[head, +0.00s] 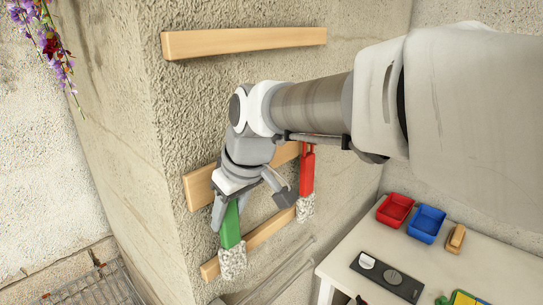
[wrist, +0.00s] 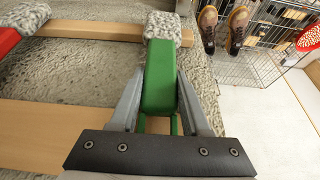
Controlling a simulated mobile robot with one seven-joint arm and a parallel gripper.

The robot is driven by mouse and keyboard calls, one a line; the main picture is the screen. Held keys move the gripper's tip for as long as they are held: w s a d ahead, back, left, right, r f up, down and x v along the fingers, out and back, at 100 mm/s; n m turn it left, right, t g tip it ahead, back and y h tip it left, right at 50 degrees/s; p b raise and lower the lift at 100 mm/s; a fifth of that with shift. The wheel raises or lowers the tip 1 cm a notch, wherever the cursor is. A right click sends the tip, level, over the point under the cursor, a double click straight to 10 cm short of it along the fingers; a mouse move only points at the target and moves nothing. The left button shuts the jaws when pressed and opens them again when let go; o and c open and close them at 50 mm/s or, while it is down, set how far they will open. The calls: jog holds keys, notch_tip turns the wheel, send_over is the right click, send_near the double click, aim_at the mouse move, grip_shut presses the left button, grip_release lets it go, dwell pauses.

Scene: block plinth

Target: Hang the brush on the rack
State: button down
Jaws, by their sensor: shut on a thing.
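The green brush (head: 230,226) has a flat green handle and a pale, shaggy head. It hangs head-down in the head view, in front of the lower wooden slats of the rack (head: 200,188). My gripper (head: 230,207) is shut on its handle. In the wrist view, the green handle (wrist: 160,82) sits between the two grey fingers, with the pale head beyond the fingertips. The upper end of the handle is mostly hidden by my gripper. I cannot tell whether the brush touches a peg or the slats.
A red brush (head: 307,175) hangs head-down on the rack to the right. A higher wooden slat (head: 245,42) crosses the rough wall. A white table (head: 450,265) with red and blue bins (head: 427,222) stands lower right. Purple flowers (head: 50,45) hang upper left. Shoes (wrist: 225,25) show beside a wire cage.

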jog(key=shift+f, duration=0.1)
jog(key=shift+f, duration=0.15)
jog(key=shift+c, duration=1.8)
grip_release()
